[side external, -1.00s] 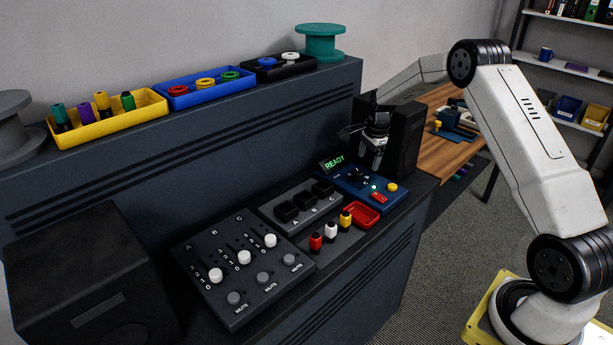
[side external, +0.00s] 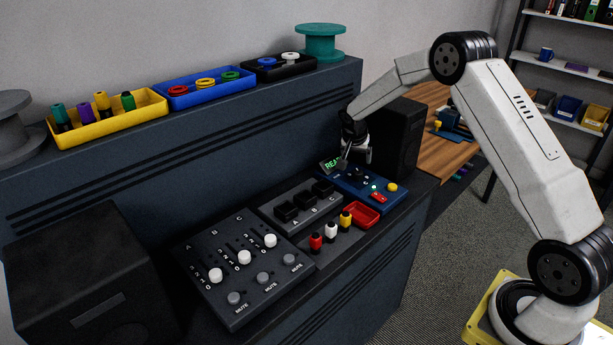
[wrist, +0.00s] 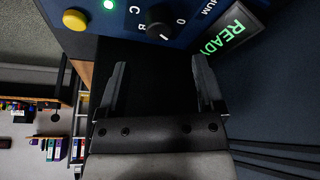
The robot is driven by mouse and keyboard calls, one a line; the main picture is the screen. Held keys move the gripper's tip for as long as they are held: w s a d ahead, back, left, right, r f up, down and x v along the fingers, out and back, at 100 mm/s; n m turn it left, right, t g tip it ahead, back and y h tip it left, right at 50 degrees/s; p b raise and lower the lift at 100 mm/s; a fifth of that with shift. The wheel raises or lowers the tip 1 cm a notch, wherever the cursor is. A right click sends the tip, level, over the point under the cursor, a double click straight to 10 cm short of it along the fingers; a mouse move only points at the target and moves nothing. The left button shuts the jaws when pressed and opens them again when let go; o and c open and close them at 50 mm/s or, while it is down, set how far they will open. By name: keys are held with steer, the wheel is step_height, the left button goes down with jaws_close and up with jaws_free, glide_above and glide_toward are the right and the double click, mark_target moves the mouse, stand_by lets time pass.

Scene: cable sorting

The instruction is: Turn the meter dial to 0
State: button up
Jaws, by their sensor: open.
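The blue meter box (side external: 376,198) sits at the right end of the bench. Its black round dial (wrist: 160,22) shows at the top of the wrist view, with the marks C, B and 0 around it. I cannot tell for sure which mark the dial points to. The lit green READY display (wrist: 225,32) is beside it, and in the side view my gripper partly covers it. My gripper (wrist: 160,62) is open and empty, its two fingers spread on either side of the dial's line but apart from the dial. In the side view my gripper (side external: 356,158) hangs just above the box's back part.
A yellow button (side external: 391,187), a red switch (side external: 379,198) and a green light are on the box. A black block (side external: 402,140) stands close behind on the right. The socket panel (side external: 283,212), a red tray (side external: 363,215) and a slider panel (side external: 235,295) are to the left and front.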

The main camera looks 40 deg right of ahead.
mark_target(358, 172)
steer(key=shift+x, duration=3.75)
jaws_close()
steer(key=shift+n, duration=0.4)
steer(key=shift+s+n+t+y, duration=0.1)
steer(key=shift+n+t+y, duration=0.3)
steer(key=shift+n, duration=0.75)
steer(key=shift+s+n+t+y, duration=0.1)
steer(key=shift+n+t+y, duration=0.3)
steer(key=shift+n, duration=0.75)
steer(key=shift+w+n, duration=0.1)
steer(key=shift+n, duration=0.4)
jaws_free()
